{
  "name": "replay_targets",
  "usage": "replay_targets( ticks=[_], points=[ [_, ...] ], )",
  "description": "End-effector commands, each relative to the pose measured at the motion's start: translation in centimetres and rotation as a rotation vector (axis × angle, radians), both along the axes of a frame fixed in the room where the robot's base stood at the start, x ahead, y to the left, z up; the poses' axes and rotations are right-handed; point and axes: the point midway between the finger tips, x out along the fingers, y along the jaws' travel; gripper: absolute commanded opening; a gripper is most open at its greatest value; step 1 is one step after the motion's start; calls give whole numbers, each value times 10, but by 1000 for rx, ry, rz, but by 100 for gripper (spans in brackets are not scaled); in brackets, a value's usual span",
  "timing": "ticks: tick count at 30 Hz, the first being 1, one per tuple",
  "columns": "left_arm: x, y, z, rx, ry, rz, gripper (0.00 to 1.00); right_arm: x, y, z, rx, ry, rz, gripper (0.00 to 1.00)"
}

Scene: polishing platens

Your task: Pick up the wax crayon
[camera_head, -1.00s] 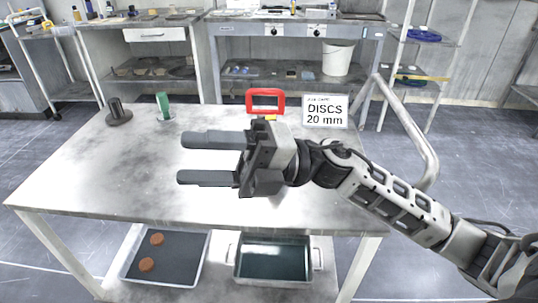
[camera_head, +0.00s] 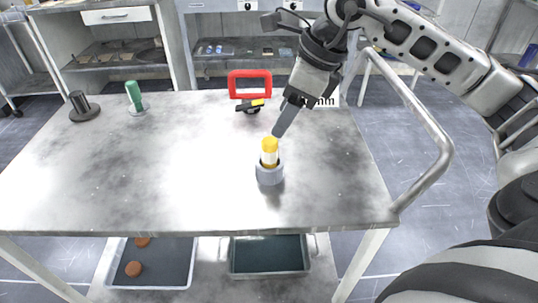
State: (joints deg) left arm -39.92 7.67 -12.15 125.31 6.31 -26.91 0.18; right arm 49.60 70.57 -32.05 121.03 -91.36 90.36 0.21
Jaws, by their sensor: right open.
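The wax crayon appears to be the yellow stick with a pale band (camera_head: 269,152), standing upright in a grey round holder (camera_head: 270,175) on the metal table. My right gripper (camera_head: 281,128) reaches down from the upper right, with its fingertips just above and beside the top of the crayon. Its fingers are open but seen nearly edge-on, so one largely covers the other. I cannot tell whether they touch the crayon. My left gripper is out of view.
A red frame (camera_head: 233,85) with a yellow-and-black tool (camera_head: 250,104) stands behind. The disc sign (camera_head: 326,102) is mostly hidden by my gripper. A green-handled piece (camera_head: 134,96) and dark spool (camera_head: 80,105) stand at the back left. The table's left and front are clear.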

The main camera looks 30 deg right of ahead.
Motion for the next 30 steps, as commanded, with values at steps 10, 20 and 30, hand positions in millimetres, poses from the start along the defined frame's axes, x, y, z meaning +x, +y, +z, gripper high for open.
replay_targets(
  ticks=[10, 20, 30],
  points=[
    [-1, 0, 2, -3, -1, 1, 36, 9, 10, -32, 2, 1, 1, 54],
    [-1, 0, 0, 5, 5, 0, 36, 19, 21, -74, 3, 2, 2, 54],
    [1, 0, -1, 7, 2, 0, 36, 20, 22, -77, 3, -1, 2, 38]
  ],
)
